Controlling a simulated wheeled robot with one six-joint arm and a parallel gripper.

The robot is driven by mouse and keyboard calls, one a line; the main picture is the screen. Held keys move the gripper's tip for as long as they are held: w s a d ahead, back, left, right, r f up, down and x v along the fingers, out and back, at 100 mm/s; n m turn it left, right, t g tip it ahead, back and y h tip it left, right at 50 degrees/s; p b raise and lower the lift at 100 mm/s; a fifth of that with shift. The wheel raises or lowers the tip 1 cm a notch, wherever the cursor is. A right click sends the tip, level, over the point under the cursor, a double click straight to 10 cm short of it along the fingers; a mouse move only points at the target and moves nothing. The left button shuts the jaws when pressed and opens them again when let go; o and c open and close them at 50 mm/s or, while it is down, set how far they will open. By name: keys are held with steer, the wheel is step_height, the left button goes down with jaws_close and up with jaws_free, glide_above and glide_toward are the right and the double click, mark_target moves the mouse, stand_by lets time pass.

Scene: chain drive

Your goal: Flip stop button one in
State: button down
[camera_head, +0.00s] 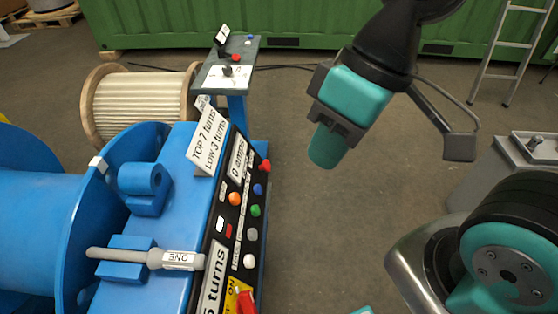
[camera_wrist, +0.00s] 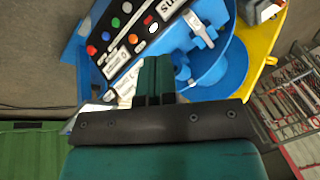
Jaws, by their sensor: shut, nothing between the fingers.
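A grey rod (camera_head: 150,258) with a tag reading "ONE" lies across a blue bracket on the blue machine, at the lower left of the head view. It looks like stop button one. A similar grey piece (camera_wrist: 201,29) shows beside the blue drum in the wrist view. My gripper (camera_head: 325,150) hangs over open floor, right of the machine and well apart from the rod. Its teal fingers also show in the wrist view (camera_wrist: 154,75); they are together and empty.
The control panel (camera_head: 238,215) carries several coloured buttons and a red switch (camera_head: 246,301). A small console (camera_head: 225,78) and a wooden reel (camera_head: 140,105) stand behind. A blue drum (camera_head: 30,225) is at left. A grey box (camera_head: 530,155) stands right. The middle floor is clear.

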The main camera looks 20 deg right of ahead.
mark_target(269, 165)
steer(key=w+d+f+m+y+b, duration=0.35)
steer(key=w+f+m+b, duration=0.65)
steer(key=w+f+m, duration=0.45)
steer(key=w+d+f+m+t+y+b, duration=0.1)
steer(key=w+d+f+m+t+b, duration=0.1)
steer(key=w+d+f+m, duration=0.1)
steer(key=w+d+f+m+t+y+b, duration=0.1)
steer(key=w+d+f+m, duration=0.3)
steer(key=f+m, duration=0.4)
steer(key=w+d+f+m+t+y+b, duration=0.2)
steer(key=w+d+f+m+t+b, duration=0.1)
steer(key=f, duration=0.5)
steer(key=d+m+b, duration=0.1)
steer(key=d+m, duration=0.1)
steer(key=shift+w+d+m+t, duration=0.25)
steer(key=shift+w+m+t, duration=0.1)
steer(key=shift+w+t, duration=0.05)
steer(key=b+x, duration=0.1)
steer(key=x, duration=1.3)
steer(key=shift+a, duration=0.1)
